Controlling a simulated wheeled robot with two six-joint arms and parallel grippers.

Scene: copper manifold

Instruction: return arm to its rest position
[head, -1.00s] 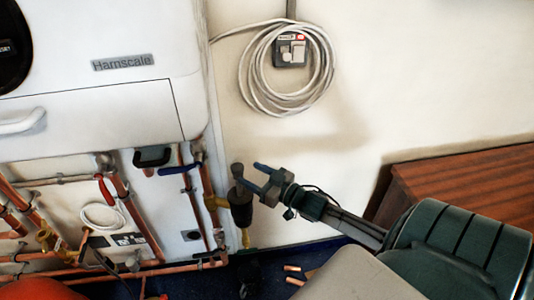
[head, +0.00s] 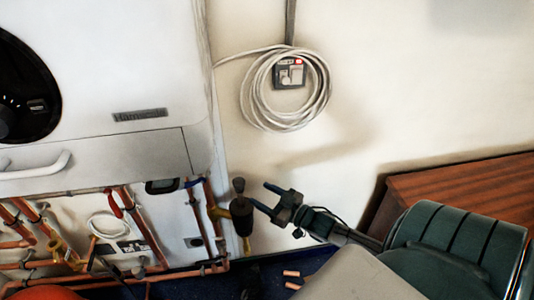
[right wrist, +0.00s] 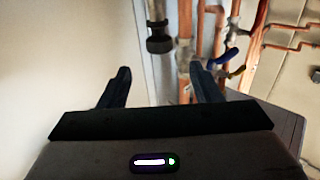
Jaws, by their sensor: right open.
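My right arm comes in from the lower right of the head view. Its gripper (head: 261,195) is open, with nothing between the fingers. The fingertips point left, towards a dark cylindrical fitting (head: 241,217) on a brass and copper pipe beside the boiler, and appear apart from it. In the right wrist view the two fingers (right wrist: 160,70) stand wide apart, with a dark fitting (right wrist: 159,38) on a vertical pipe beyond the gap. My left gripper is not in view.
A white boiler (head: 90,80) fills the upper left, with copper pipes (head: 150,235) below it. A coiled white cable (head: 325,95) hangs on the wall around a switch box (head: 288,73). A brown wooden cabinet (head: 460,185) stands at right. Copper pieces (head: 291,274) lie on the blue floor.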

